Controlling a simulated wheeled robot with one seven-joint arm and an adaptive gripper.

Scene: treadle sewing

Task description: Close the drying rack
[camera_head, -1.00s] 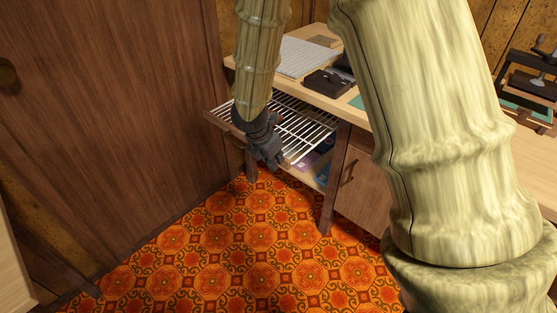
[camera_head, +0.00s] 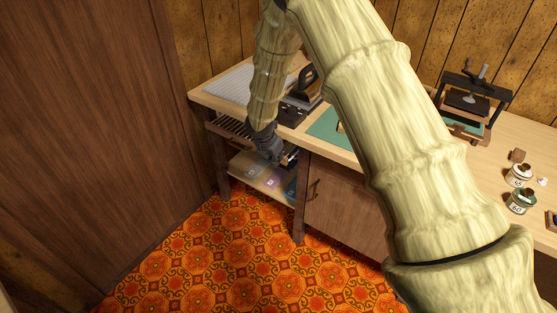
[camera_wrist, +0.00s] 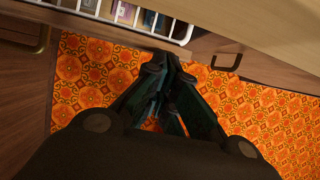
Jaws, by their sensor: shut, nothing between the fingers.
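The drying rack (camera_head: 228,127) is a shelf of pale wire bars with a wooden front, just under the worktop at the left of the bench. In the head view it sits mostly beneath the worktop, and its right part is hidden by my arm and gripper. In the wrist view its white bars (camera_wrist: 150,35) cross the top edge. My gripper (camera_head: 286,160) is at the right end of the rack, in front of the bench. Its fingers (camera_wrist: 170,62) are together and hold nothing. I cannot tell whether they touch the rack.
A lower shelf (camera_head: 250,170) holds flat coloured items. A cabinet door with a handle (camera_head: 313,189) is to the right. The patterned floor (camera_head: 240,260) is clear.

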